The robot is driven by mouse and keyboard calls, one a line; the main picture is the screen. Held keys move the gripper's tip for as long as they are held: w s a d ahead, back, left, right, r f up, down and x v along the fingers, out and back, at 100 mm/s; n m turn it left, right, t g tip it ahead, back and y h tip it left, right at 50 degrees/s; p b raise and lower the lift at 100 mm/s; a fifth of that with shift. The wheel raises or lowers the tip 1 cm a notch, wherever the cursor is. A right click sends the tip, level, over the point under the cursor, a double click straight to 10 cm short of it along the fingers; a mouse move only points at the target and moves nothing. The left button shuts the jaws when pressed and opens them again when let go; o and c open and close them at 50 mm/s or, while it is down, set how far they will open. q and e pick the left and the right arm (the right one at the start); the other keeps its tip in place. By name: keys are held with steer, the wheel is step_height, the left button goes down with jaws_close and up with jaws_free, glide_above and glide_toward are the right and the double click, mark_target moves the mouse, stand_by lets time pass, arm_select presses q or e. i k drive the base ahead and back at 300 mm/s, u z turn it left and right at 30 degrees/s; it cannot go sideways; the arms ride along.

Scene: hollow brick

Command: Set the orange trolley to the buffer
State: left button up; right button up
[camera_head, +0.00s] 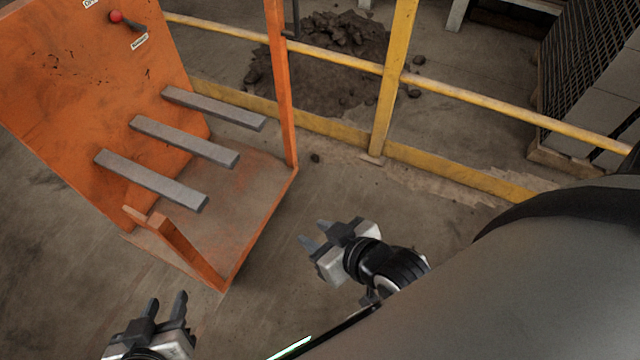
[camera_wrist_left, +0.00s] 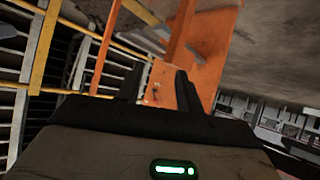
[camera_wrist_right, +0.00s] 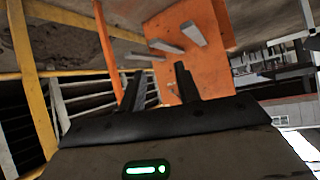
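The orange trolley (camera_head: 60,70) stands at the left of the head view, with an upright back panel, a base, thin posts and several grey bars (camera_head: 185,140) sticking out over the base. A red knob (camera_head: 116,16) is near the panel's top. The trolley also shows in the left wrist view (camera_wrist_left: 205,45) and right wrist view (camera_wrist_right: 205,40). My left gripper (camera_head: 166,305) is open and empty, in front of the trolley's near side. My right gripper (camera_head: 315,240) is open and empty, to the right of the trolley's base. Neither touches the trolley. I cannot identify the buffer.
A yellow railing (camera_head: 390,80) runs behind and to the right of the trolley. A heap of dark rubble (camera_head: 325,60) lies beyond it. A dark mesh structure with grey blocks (camera_head: 590,85) is at the upper right.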

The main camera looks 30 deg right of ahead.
mark_target(113, 109)
steer(key=k, duration=1.3)
steer(key=z, duration=0.6)
steer(key=i, duration=1.7)
steer(key=u, duration=0.9)
steer(key=i, duration=0.2)
steer(key=u, duration=0.15)
